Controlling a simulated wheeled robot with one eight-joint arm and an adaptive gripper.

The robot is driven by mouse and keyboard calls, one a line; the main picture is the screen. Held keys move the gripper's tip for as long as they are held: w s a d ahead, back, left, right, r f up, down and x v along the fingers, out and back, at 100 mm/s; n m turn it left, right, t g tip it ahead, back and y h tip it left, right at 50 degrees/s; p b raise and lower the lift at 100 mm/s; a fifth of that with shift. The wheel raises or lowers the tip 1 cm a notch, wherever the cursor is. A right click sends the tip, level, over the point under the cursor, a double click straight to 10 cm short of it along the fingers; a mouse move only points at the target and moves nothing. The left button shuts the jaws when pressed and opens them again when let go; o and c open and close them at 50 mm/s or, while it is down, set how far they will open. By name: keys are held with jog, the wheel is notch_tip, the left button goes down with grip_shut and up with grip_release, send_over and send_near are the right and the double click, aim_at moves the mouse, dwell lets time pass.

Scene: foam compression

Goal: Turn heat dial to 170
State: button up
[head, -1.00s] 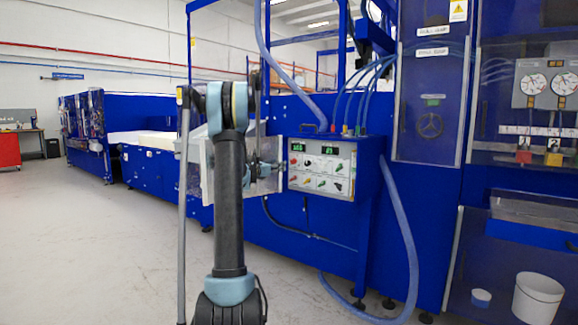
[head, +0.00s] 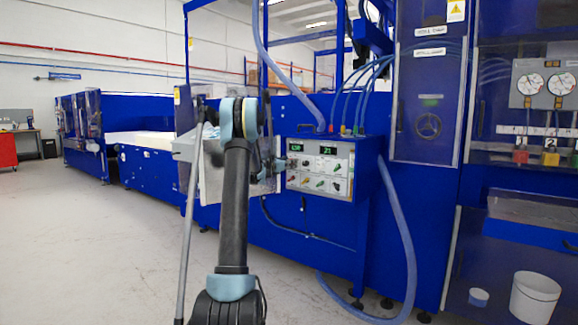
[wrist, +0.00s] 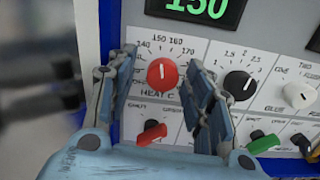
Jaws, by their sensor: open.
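The red heat dial (wrist: 162,73) sits on the control panel, with a scale from 140 to 170 around it. Its white pointer line points about straight up, between the 150 and 160 marks. The green display (wrist: 196,8) above it reads 150. My gripper (wrist: 160,76) is open, with one finger left of the dial and one right of it; I cannot tell whether they touch it. In the head view my gripper (head: 280,163) is at the left side of the control box (head: 345,187) and hides the dial.
A black dial (wrist: 241,84) sits just right of my right finger, with a white knob (wrist: 299,95) beyond. A red switch (wrist: 152,134) and a green switch (wrist: 264,143) lie below. A blue hose (head: 400,230) hangs right of the box. Floor at left is clear.

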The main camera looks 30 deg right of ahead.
jog(key=shift+a, duration=0.1)
jog(key=c, duration=1.1)
jog(key=shift+w, duration=0.1)
jog(key=shift+w+a, duration=0.15)
jog(key=shift+w, duration=0.05)
dwell(0.4)
jog(key=o, duration=1.1)
jog(key=shift+s, duration=0.1)
jog(key=shift+s, duration=0.1)
